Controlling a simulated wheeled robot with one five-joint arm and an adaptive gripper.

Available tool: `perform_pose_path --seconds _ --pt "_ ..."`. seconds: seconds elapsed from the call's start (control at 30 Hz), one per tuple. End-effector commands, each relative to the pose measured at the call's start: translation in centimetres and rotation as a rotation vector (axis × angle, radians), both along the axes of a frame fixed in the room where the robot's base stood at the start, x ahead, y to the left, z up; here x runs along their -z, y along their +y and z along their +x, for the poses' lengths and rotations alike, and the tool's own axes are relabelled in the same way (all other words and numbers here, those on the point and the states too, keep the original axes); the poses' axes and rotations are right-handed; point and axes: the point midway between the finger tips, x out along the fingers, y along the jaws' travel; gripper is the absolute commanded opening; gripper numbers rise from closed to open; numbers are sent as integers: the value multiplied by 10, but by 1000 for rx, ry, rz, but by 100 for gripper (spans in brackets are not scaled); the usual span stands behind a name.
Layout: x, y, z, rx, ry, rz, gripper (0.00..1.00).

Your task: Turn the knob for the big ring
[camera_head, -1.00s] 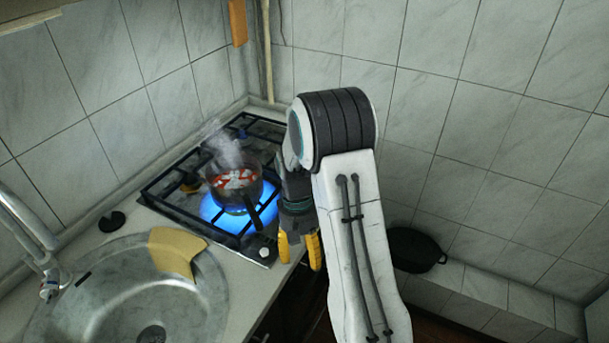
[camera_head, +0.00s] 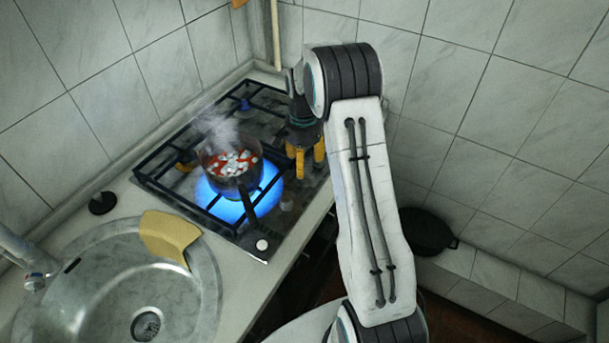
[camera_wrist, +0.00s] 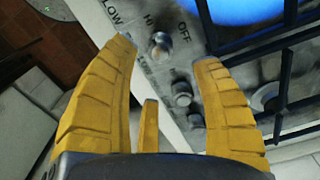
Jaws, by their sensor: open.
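The gas hob (camera_head: 150,180) has a ring lit with a wide blue flame (camera_head: 265,190) under a steaming pot (camera_head: 229,178) with red and white contents. The flame also shows at the top of the wrist view (camera_wrist: 245,8). A pale knob (camera_head: 262,245) sits at the hob's near corner. In the wrist view a metal knob (camera_wrist: 160,45) beside OFF, HI and LOW lettering lies between my fingertips' lines, with more knobs (camera_wrist: 182,92) below it. Which knob serves which ring I cannot tell. My gripper (camera_head: 306,170) is open and empty above the hob's right edge; its fingers (camera_wrist: 166,55) flank the knob row.
The pot's dark handle (camera_head: 249,206) points toward the hob's front edge. Black grates (camera_head: 180,208) cover the rings. A black pan (camera_head: 425,232) sits on a tiled ledge at right.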

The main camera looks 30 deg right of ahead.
Motion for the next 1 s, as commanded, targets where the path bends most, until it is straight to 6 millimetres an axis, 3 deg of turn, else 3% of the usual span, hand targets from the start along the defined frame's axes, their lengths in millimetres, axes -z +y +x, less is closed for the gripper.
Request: perform_pose_path --seconds 0.37,1.0 --pt "3 0 0 215 1 -1 59" --pt "68 0 0 224 0 0 59"
